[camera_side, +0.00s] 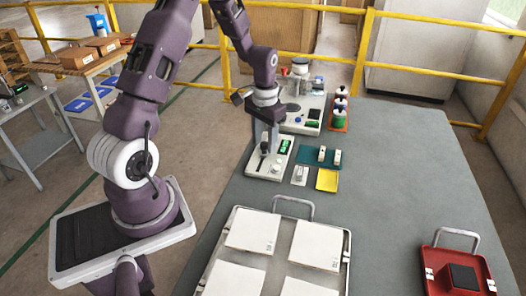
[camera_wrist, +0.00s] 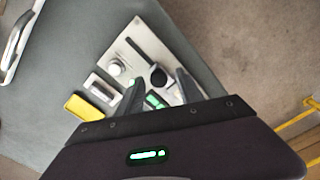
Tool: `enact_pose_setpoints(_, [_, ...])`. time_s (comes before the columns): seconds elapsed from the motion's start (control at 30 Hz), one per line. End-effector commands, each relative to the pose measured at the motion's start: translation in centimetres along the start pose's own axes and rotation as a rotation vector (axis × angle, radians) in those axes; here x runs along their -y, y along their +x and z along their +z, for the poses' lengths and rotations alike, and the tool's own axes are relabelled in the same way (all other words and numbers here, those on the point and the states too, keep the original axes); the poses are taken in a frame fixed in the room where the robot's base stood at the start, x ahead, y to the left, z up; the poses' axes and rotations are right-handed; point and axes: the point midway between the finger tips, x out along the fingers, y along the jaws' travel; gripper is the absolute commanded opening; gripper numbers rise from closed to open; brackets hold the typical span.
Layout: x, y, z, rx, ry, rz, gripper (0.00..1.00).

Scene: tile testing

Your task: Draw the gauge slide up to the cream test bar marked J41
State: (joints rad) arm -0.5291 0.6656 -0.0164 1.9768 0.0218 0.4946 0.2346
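The gauge (camera_side: 258,171) is a pale flat base with a green display, a knob and a dark slot. In the wrist view, the gauge (camera_wrist: 135,48) shows a dark round-ended piece (camera_wrist: 158,77), which may be its slide. My gripper (camera_side: 266,146) is above the gauge, pointing down. Its fingers are apart in the wrist view (camera_wrist: 158,88), with the dark piece and green display between or beyond them; contact cannot be told. Two small cream bars (camera_side: 322,154) (camera_side: 337,157) stand on a teal mat (camera_side: 309,160). The J41 marking is not readable.
A small grey block (camera_side: 300,175) and a yellow pad (camera_side: 327,180) lie right of the gauge. A bench instrument (camera_side: 302,122) and bottles in an orange tray (camera_side: 340,110) stand behind. A tile tray (camera_side: 345,240) and red case (camera_side: 428,260) are in front. The right tabletop is clear.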

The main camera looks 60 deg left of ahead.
Motion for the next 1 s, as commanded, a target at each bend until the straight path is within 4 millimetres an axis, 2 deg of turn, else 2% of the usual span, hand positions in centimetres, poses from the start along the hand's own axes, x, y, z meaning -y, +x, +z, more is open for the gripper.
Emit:
enact_pose_setpoints(0.17, [0.0, -0.1, 0.1, 0.002, 0.000, 0.001, 0.44])
enact_pose_setpoints(0.7, [0.0, -5.5, 0.1, 0.003, 0.000, 0.001, 0.44])
enact_pose_setpoints(1.0, [-0.1, -6.0, 0.1, 0.004, 0.001, 0.001, 0.44])
